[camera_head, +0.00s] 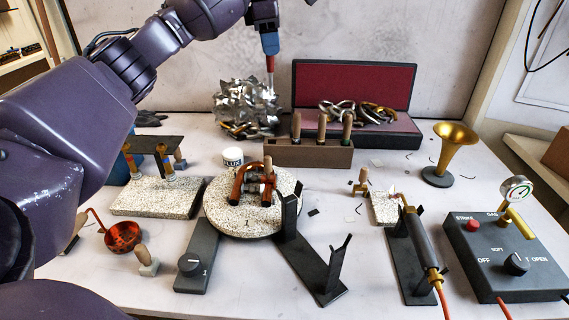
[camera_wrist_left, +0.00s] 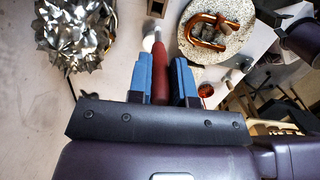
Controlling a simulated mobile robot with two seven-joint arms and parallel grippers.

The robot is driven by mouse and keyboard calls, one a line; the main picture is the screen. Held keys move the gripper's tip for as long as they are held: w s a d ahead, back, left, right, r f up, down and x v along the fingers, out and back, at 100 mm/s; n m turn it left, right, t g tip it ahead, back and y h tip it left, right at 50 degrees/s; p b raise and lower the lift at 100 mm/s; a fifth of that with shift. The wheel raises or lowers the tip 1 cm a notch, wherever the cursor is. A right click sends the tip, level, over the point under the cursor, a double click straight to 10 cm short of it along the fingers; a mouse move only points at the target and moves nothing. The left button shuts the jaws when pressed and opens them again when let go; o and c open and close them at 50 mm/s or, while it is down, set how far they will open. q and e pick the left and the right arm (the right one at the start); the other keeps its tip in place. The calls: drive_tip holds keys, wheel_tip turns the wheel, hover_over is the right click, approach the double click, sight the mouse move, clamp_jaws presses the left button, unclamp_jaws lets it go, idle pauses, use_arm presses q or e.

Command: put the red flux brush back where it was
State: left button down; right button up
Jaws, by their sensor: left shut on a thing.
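My left gripper (camera_head: 270,42) is raised near the back wall, above the crumpled silver foil-like heap. It is shut on the red flux brush (camera_head: 270,64), which hangs roughly upright with its tip down. In the left wrist view the red brush handle (camera_wrist_left: 159,84) lies between the two blue fingers (camera_wrist_left: 160,80), with a pale tip beyond. A brown block (camera_head: 310,155) stands mid-table, with several wooden-handled tools upright in it. The brush is clear of the block, up and to its left in the picture. My right gripper is not in view.
The silver heap (camera_head: 245,100) and an open red-lined case (camera_head: 352,80) stand behind the block. A white flux pot (camera_head: 232,157) and a round speckled plate (camera_head: 228,222) with copper tubing are in front. A brass horn (camera_head: 455,145) and control box (camera_head: 508,250) stand right.

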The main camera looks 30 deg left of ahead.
use_arm(q)
drive_tip(key=shift+a+f+n, duration=0.1)
drive_tip(key=shift+a+n, duration=0.1)
drive_tip(key=shift+n, duration=0.4)
drive_tip(key=shift+f, duration=0.15)
wheel_tip(320, 180, down, 20)
drive_tip(key=b, duration=0.2)
drive_tip(key=shift+s+d, duration=0.1)
drive_tip(key=c, duration=1.1)
unclamp_jaws()
drive_tip(key=shift+o, duration=0.3)
